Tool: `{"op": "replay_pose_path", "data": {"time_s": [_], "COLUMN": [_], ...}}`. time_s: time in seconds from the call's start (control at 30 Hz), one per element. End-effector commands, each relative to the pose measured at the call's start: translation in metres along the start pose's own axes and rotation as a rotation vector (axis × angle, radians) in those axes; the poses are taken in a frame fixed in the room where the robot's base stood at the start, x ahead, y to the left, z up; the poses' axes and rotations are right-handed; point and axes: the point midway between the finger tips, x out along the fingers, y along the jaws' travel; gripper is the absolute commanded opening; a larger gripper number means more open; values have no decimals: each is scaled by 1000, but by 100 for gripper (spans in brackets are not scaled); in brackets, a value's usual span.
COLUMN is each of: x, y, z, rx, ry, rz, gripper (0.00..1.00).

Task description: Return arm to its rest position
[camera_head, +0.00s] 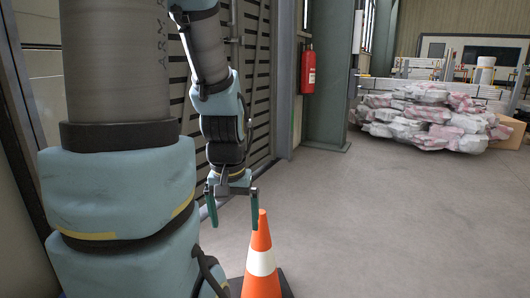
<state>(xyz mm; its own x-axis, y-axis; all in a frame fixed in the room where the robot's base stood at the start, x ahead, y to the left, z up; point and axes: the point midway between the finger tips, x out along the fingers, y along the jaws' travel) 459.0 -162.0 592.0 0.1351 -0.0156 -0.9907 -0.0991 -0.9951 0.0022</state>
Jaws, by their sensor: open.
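My gripper (231,204) hangs at the end of my arm, left of the picture's middle, with its two green-tipped fingers pointing down. The fingers are apart and nothing shows between them. My arm's large blue and grey links fill the left side of the view. An orange and white traffic cone (261,262) stands upright on a dark base, just below and to the right of the gripper. The right finger appears close to the cone's tip; I cannot tell whether they touch.
A red fire extinguisher (308,70) hangs by a green pillar (330,90). A slatted wall (258,80) stands behind my arm. A pile of white and pink bags (430,118) lies at the back right. The grey floor (400,225) on the right is clear.

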Motion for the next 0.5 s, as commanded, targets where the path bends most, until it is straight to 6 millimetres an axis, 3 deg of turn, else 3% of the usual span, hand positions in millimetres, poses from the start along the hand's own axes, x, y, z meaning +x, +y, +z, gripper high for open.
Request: {"op": "replay_pose_path", "data": {"time_s": [0.03, 0.5], "x": [-24, -165], "y": [0, 1], "z": [-4, -24], "rx": [0, 1], "ry": [0, 2], "rz": [0, 1], "gripper": [100, 100]}}
